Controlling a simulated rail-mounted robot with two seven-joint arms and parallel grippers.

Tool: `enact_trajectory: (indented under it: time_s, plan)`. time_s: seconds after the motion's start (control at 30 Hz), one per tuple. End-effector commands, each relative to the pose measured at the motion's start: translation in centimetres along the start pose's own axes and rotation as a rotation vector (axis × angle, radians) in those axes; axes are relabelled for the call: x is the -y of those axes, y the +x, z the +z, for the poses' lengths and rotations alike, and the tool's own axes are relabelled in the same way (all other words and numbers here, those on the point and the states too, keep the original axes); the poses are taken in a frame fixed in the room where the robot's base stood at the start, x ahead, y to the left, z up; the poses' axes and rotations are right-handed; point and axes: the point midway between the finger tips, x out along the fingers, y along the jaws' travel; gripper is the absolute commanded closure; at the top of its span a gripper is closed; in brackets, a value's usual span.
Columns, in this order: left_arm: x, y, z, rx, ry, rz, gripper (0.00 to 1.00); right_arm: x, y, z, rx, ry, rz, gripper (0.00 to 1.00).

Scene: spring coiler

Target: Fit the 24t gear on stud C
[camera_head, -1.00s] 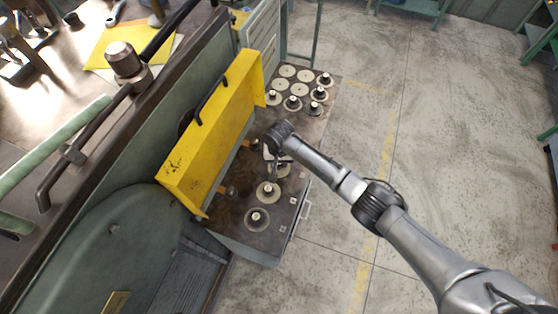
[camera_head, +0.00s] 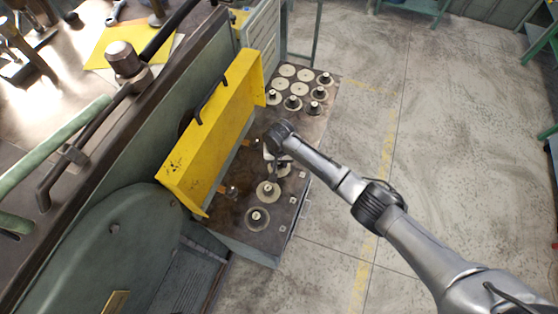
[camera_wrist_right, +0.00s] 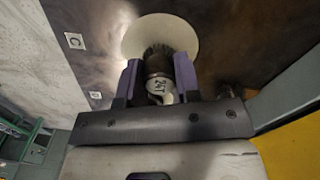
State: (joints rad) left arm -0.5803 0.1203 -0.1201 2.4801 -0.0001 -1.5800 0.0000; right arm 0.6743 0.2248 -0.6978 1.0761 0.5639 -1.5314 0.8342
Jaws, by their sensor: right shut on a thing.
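My right gripper (camera_wrist_right: 158,88) is shut on the 24t gear (camera_wrist_right: 161,86), whose pale end face reads "24T". A dark toothed part shows just beyond the fingers. A large pale disc (camera_wrist_right: 150,28) lies behind it; I cannot tell whether they touch. A square label "C" (camera_wrist_right: 74,41) is left of that disc, on the dark bench top. In the head view my right gripper (camera_head: 275,168) points down over the bench, beside the farthest of a row of discs. It largely hides that disc, the gear and any stud there. My left gripper is not in view.
Two discs with upright posts, a middle one (camera_head: 268,190) and a near one (camera_head: 257,218), stand in the row. Several discs, some with dark knobs (camera_head: 293,102), lie at the bench's far end. A yellow guard (camera_head: 215,130) rises close on the left. Open floor lies right.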

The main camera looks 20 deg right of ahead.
Motion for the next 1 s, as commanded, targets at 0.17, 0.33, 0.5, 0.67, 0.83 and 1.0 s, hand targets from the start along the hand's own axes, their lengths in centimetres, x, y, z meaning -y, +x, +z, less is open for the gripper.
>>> enact_trajectory:
  time_s: [0.17,0.33,0.5,0.67,0.83,1.0]
  plan:
    - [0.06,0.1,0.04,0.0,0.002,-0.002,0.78,0.02,0.21,-0.01,0.0,0.0,-0.001,0.98]
    - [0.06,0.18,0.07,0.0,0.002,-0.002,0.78,0.02,0.4,-0.01,0.0,0.0,-0.001,0.98]
    - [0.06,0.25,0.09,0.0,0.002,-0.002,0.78,0.03,0.59,-0.01,0.0,0.0,-0.001,0.98]
    - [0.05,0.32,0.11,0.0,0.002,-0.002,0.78,0.03,0.77,0.0,0.0,0.0,-0.001,0.98]
    - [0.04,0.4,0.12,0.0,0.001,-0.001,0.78,0.03,0.97,0.0,0.0,0.0,-0.001,0.98]
    - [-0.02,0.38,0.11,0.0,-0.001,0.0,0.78,0.03,0.98,0.0,0.0,0.0,-0.001,0.58]
